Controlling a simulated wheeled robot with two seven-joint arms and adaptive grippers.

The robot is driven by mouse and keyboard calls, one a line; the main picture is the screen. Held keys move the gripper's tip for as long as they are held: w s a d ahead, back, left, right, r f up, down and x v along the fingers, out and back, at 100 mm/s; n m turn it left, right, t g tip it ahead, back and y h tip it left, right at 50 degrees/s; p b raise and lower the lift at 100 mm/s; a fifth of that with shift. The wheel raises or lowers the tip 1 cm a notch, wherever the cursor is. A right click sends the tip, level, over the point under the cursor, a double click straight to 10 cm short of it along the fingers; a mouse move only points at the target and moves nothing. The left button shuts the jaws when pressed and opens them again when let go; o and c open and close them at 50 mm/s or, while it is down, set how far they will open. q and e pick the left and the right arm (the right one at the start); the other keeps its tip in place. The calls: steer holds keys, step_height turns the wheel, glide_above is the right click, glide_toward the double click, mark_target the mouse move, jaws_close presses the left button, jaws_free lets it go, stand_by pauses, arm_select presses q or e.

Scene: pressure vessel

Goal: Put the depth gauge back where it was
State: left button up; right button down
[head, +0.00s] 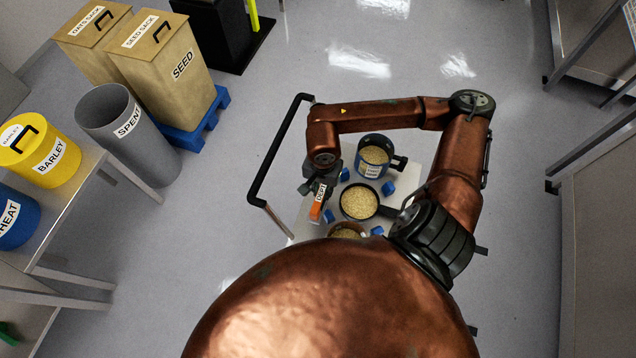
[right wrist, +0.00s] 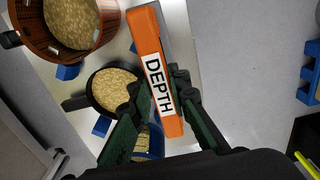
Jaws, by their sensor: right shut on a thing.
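The depth gauge (head: 317,210) is an orange bar with a white label, held above the left side of a white cart top in the head view. In the right wrist view the gauge (right wrist: 148,35) shows its label "DEPTH". My right gripper (head: 318,188) is shut on it; the gripper's green fingers (right wrist: 160,90) lie on both sides of the bar. The gauge appears clear of the pans below it. My left gripper is not in view.
On the cart (head: 300,228) stand a blue pot (head: 374,157), a black pan (head: 359,202) and a copper pot (head: 347,231), all with grain, among small blue blocks (head: 388,188). A black handle (head: 274,150) rises at the cart's left. A grey bin (head: 115,120) stands farther left.

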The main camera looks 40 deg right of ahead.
steer(key=w+d+f, duration=0.1)
steer(key=w+f, duration=0.1)
steer(key=f, duration=0.1)
steer(key=w+d+f+b, duration=0.1)
steer(key=w+d+f, duration=0.1)
steer(key=f, duration=0.2)
steer(key=w+d+f+b, duration=0.1)
steer(key=f, duration=0.2)
steer(key=shift+w+d+f, duration=0.15)
steer(key=shift+w+d, duration=0.15)
steer(key=shift+w, duration=0.1)
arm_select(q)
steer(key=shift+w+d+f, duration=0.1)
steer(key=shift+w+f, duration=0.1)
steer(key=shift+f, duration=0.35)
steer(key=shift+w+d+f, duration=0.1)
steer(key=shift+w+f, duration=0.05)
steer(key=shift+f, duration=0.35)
arm_select(e)
steer(key=c, duration=2.3)
jaws_free()
steer(key=shift+f, duration=0.15)
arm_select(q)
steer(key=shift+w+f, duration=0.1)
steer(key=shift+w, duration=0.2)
arm_select(e)
steer(key=o, duration=0.5)
